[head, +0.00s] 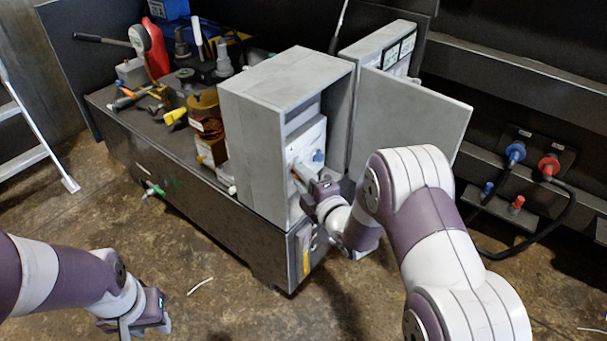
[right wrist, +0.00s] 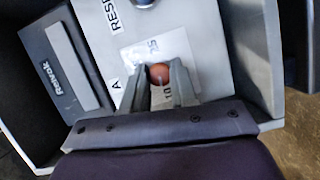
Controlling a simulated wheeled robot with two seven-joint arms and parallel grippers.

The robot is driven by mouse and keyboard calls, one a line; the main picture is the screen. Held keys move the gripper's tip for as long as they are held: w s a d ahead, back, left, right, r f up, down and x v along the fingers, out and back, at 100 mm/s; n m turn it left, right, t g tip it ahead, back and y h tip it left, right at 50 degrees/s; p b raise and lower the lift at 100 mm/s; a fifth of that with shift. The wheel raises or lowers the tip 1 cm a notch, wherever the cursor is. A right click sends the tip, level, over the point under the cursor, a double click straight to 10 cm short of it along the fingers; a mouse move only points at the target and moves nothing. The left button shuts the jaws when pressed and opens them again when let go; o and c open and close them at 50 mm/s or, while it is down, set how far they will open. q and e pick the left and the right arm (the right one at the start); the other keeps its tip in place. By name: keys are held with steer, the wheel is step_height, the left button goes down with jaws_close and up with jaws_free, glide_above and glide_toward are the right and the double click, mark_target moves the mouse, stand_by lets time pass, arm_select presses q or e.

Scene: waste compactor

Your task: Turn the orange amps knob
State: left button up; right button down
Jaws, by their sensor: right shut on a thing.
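The orange amps knob (right wrist: 158,72) sits on a white label on the grey control panel (right wrist: 112,50). My right gripper (right wrist: 157,84) has one finger on each side of the knob and is shut on it. In the head view, this gripper (head: 304,180) reaches into the open grey box (head: 285,105), and the knob is mostly hidden there. A blue knob (head: 318,156) shows on the panel near the fingers. My left gripper (head: 138,325) hangs low at the bottom left, away from the box; its jaw opening is not clear.
The box's open door (head: 415,115) stands to the right, close to my right arm. Tools and a copper coil (head: 205,115) crowd the dark bench (head: 180,150) to the left. Blue (head: 515,152) and red (head: 548,166) connectors are on the wall at right. Open floor lies in front.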

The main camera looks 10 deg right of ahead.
steer(key=shift+w+d+r+m+g+y+p, duration=0.15)
steer(key=shift+m+g+y+p, duration=0.95)
steer(key=shift+m+p, duration=1.75)
steer(key=shift+d+m+g+y+p, duration=0.1)
steer(key=shift+m+g+y+p, duration=1.05)
steer(key=shift+m+p, duration=1.65)
steer(key=shift+w+d+r+m+g+y+p, duration=0.15)
steer(key=shift+m+g+y+p, duration=0.5)
steer(key=shift+m+g+p, duration=2)
steer(key=shift+s+f+n+t+p, duration=0.1)
steer(key=shift+n+t+p, duration=0.2)
steer(key=shift+t+p, duration=0.65)
steer(key=c, duration=0.9)
jaws_free()
